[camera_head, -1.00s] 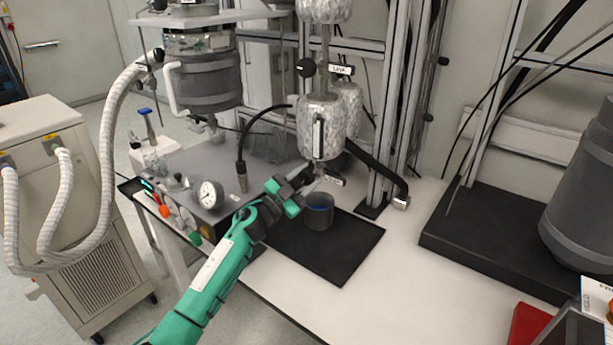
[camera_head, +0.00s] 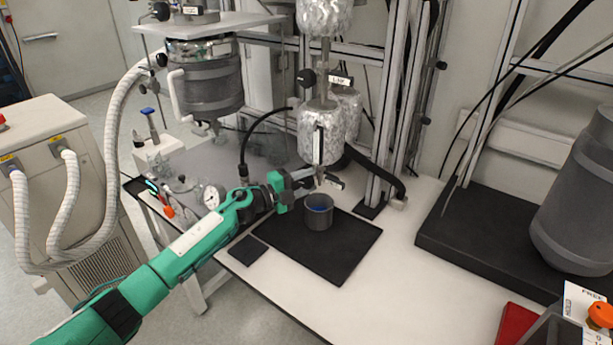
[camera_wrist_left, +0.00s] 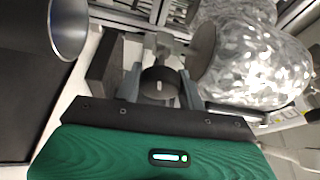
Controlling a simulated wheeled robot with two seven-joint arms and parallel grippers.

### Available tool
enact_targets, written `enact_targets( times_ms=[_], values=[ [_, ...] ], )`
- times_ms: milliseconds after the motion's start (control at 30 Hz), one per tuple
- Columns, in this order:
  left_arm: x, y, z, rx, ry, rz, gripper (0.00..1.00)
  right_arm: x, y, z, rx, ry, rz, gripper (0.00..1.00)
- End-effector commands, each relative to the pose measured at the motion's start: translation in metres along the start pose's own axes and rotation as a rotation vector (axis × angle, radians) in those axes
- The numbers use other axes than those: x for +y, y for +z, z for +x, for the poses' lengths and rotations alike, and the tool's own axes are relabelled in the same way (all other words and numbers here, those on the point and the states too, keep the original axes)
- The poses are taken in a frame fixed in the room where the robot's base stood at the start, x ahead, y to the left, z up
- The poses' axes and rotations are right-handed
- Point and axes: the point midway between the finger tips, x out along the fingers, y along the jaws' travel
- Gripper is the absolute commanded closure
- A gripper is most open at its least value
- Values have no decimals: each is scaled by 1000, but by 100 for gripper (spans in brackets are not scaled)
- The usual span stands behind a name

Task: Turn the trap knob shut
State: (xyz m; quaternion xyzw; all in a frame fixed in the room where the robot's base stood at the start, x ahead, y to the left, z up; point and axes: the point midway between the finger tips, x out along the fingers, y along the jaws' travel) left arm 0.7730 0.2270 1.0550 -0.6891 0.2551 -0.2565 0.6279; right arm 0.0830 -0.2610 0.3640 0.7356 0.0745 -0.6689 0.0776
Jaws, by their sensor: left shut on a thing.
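The foil-wrapped trap vessel (camera_head: 318,140) hangs on the frame at the middle of the head view. My left gripper (camera_head: 310,177) reaches in from the left, just below it. In the left wrist view, the fingers of this gripper (camera_wrist_left: 160,88) are shut on a dark round knob (camera_wrist_left: 160,81), one finger on each side. The foil-wrapped vessel (camera_wrist_left: 255,65) fills the right of that view, close beside the fingers. In the head view the knob is mostly hidden by the gripper. My right gripper is not in view.
A dark grey cup (camera_head: 318,213) stands on the black mat (camera_head: 345,258) just below the gripper; its rim also shows in the left wrist view (camera_wrist_left: 70,25). A dial gauge (camera_head: 213,196) sits close behind my left arm.

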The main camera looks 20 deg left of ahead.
Motion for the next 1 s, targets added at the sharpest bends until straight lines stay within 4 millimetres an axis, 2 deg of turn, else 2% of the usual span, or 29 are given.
enact_targets(
  times_ms=[100, 400, 1000],
  values=[
    [-2, 0, 0, 1, 35, 76, 83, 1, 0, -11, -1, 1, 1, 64],
    [0, -1, 0, 1, 86, 202, 83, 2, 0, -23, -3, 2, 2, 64],
    [2, -1, 0, 1, 102, 241, 83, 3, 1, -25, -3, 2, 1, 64]
  ],
)
